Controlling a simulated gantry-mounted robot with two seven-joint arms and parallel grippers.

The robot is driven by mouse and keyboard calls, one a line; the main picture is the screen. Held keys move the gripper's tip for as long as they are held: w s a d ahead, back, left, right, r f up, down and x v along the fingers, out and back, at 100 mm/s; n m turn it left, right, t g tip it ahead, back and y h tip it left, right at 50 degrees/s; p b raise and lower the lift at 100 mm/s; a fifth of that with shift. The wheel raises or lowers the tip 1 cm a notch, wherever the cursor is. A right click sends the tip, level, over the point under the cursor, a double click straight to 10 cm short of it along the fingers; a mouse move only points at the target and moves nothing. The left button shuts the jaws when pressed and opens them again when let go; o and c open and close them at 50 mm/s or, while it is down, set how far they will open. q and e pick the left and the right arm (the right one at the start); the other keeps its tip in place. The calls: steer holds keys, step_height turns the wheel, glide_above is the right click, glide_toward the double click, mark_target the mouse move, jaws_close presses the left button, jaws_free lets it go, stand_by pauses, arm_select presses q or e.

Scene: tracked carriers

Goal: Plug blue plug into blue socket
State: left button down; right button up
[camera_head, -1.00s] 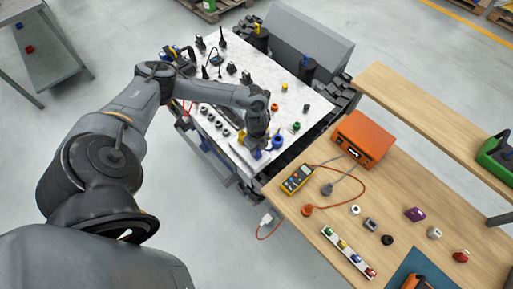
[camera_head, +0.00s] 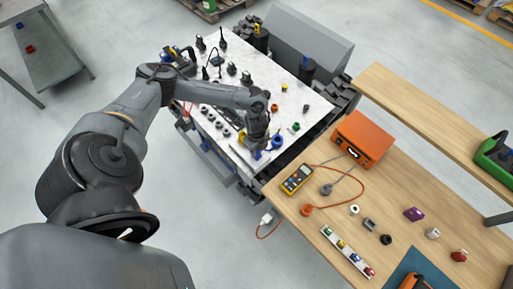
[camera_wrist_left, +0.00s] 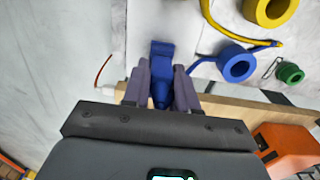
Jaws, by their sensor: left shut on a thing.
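The blue plug (camera_wrist_left: 161,62) is between the fingers of my left gripper (camera_wrist_left: 161,80) in the left wrist view. The gripper is shut on it, and the plug's front end sticks out past the fingertips. In the head view my left gripper (camera_head: 256,150) is low over the near edge of the white table, with a bit of blue showing at its tip. A blue cord runs from beside the plug to a blue coil (camera_wrist_left: 238,63). A white socket strip (camera_head: 348,252) with green, yellow, blue and red parts lies on the wooden bench; its blue socket (camera_head: 355,258) is small.
The white table (camera_head: 222,90) holds several dark tools and coloured rings. On the wooden bench (camera_head: 330,205) are a yellow multimeter (camera_head: 297,179), an orange box (camera_head: 363,139) and an orange cable. A gap separates table and bench near my gripper. Loose parts lie right of the strip.

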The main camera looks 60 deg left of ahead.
arm_select(q)
steer(key=shift+f, duration=0.3)
stand_by(0.5)
steer(key=c, duration=0.8)
jaws_free()
steer(key=shift+r, duration=0.15)
